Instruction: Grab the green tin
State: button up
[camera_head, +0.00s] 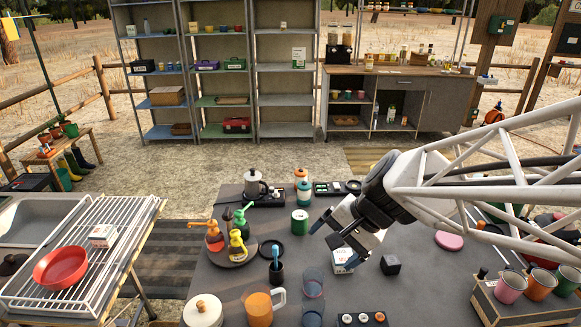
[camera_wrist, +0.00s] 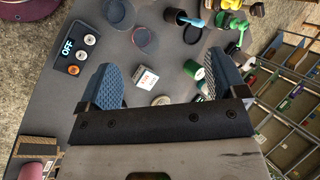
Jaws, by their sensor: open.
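The green tin (camera_head: 300,221) stands upright on the dark table, with a pale label on its side. In the wrist view the green tin (camera_wrist: 192,69) shows beside the right finger, which partly hides it. My gripper (camera_head: 327,232) is above the table, just right of the tin in the head view. In the wrist view my gripper (camera_wrist: 158,62) has its two blue fingers wide apart, with nothing held between them. The tin is nearer the right finger than the middle of the gap.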

jog(key=w+a+f+m+t+y, duration=0.1)
jog(key=w+a+f+m+y, duration=0.1)
jog(key=w+m, duration=0.15)
jog(key=w+a+f+m+y, duration=0.1)
jog(key=w+f+m, duration=0.1)
jog(key=w, duration=0.3)
jog(key=m+t, duration=0.7)
jog(key=m, duration=0.9)
send_near(306, 221)
jog(key=x, duration=0.5)
jog(key=shift+w+a+f, duration=0.1)
jog(key=shift+w+f, duration=0.1)
jog(key=shift+x, duration=1.3)
jog(key=shift+a, duration=0.1)
jog(key=shift+x, duration=2.55)
jog(key=shift+s+f, duration=0.1)
